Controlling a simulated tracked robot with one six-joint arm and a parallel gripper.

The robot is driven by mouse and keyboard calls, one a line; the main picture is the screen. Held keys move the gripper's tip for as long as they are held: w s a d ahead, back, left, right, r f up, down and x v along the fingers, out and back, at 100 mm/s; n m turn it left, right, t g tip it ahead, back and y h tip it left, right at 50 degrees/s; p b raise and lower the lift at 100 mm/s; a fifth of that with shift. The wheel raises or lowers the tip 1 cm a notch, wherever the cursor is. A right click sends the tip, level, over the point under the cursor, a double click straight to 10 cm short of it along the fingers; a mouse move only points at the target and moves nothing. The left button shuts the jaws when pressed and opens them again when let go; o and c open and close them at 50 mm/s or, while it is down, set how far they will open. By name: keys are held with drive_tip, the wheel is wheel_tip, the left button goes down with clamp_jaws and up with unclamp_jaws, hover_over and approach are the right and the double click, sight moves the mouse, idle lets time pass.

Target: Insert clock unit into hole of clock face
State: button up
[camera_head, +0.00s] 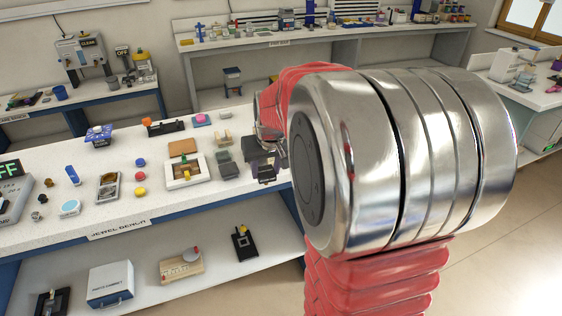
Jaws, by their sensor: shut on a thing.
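My gripper (269,134) shows only in part at the right end of the jewel bench, at the end of my red arm. A large silver joint of my arm covers its right side. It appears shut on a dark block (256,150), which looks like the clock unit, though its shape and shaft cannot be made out. A pale round disc (69,208) lies at the left front of the bench and may be the clock face. Its hole is too small to see from here.
The jewel bench (130,220) holds a white-framed tray (185,171), a metal-framed tray (108,187), a blue device (98,136) and several small coloured pieces. Dark blocks (228,168) crowd its right end. A blue-and-white case (110,284) stands on the lower shelf.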

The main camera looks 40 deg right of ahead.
drive_tip(key=w+a+f+n, duration=0.1)
drive_tip(key=w+a+f, duration=0.1)
drive_tip(key=a, duration=0.5)
drive_tip(key=w+a+f+n+y, duration=0.1)
drive_tip(key=w+a+f, duration=0.2)
drive_tip(key=a+f, duration=0.2)
drive_tip(key=w+a+f+n, duration=0.2)
drive_tip(key=a+f, duration=0.1)
drive_tip(key=a, duration=0.7)
drive_tip(key=shift+w+a+f+y, duration=0.15)
drive_tip(key=shift+a+f+y, duration=0.15)
drive_tip(key=shift+a+f, duration=0.1)
